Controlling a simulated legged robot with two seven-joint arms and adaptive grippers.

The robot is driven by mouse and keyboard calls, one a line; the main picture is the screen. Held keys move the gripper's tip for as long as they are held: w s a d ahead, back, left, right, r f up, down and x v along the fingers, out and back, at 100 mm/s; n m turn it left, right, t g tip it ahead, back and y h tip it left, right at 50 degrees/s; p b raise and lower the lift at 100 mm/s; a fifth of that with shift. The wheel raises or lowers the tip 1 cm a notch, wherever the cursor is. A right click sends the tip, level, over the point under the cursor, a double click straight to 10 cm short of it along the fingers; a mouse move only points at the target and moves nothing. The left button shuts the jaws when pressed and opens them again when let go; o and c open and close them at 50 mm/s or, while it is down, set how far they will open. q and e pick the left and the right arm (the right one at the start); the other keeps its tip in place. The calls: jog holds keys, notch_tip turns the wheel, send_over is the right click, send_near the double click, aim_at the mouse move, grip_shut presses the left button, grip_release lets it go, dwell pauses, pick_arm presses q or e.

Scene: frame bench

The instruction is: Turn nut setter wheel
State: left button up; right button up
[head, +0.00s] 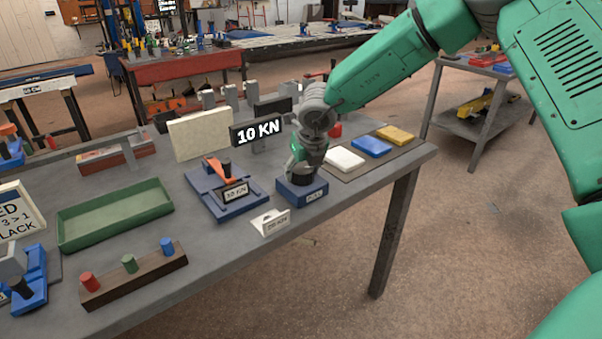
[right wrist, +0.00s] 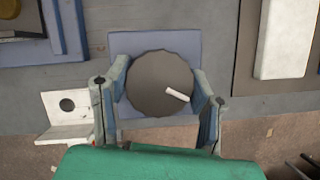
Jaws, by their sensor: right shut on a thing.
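The nut setter wheel is a dark round knob with a scalloped edge and a white mark, seen from above in the right wrist view (right wrist: 158,78). It sits on a blue block (head: 301,191) labelled on its front. My right gripper (right wrist: 162,88) reaches down over the block, with a finger on each side of the wheel, shut on it. In the head view the right gripper (head: 304,172) hides most of the wheel. The white mark points to the lower right in the wrist view. A black display (head: 257,132) behind reads "10 KN". My left gripper is not in view.
Left of the block is a blue fixture (head: 222,204) with an orange lever and a label. A small white card stand (head: 270,223) is in front. White, blue (head: 371,147) and yellow pads lie to the right, near the bench edge. A green tray (head: 113,213) is at left.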

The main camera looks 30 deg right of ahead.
jog(key=shift+w+r, duration=0.1)
dwell(0.4)
jog(key=o, duration=1.2)
jog(key=shift+c, duration=0.2)
jog(key=shift+r, duration=0.2)
jog(key=v, duration=1.1)
jog(key=shift+r, duration=0.1)
